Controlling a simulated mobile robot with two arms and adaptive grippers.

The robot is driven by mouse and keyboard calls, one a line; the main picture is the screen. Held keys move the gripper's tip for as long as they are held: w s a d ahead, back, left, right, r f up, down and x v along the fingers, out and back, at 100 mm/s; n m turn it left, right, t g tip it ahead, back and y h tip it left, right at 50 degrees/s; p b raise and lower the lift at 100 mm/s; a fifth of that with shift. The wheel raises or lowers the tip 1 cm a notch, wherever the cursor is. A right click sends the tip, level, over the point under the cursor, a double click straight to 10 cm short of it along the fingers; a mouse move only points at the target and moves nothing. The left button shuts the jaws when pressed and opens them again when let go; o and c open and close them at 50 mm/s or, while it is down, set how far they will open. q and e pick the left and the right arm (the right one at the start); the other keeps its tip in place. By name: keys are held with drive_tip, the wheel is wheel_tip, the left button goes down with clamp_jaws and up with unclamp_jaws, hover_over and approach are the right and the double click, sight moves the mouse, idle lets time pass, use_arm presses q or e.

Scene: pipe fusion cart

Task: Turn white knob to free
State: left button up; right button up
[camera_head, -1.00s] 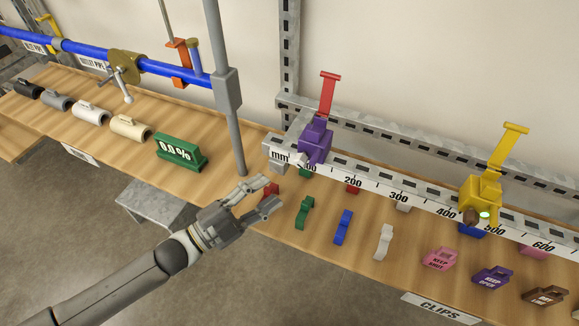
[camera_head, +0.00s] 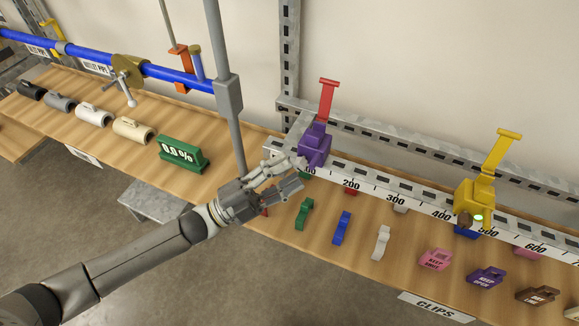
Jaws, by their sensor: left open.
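My left gripper (camera_head: 301,173) is open, its fingers pointing right at the front of the purple slider (camera_head: 314,147) on the ruler rail. The upper finger overlaps the slider's lower left side in the picture; I cannot tell whether it touches. The slider has a red upright flag (camera_head: 327,100). I cannot clearly make out a white knob on it; that area is partly hidden behind my fingers. My right gripper is not in view.
Green (camera_head: 304,213), blue (camera_head: 342,228) and white (camera_head: 381,243) clips stand on the wooden bench below the ruler (camera_head: 395,200). A grey post (camera_head: 228,95) rises just behind my gripper. The green 0.0% display (camera_head: 183,153) is to the left.

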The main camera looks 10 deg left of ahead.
use_arm(q)
drive_tip(key=shift+w+d+r, duration=0.25)
drive_tip(key=shift+w+d, duration=0.05)
drive_tip(key=shift+d, duration=0.3)
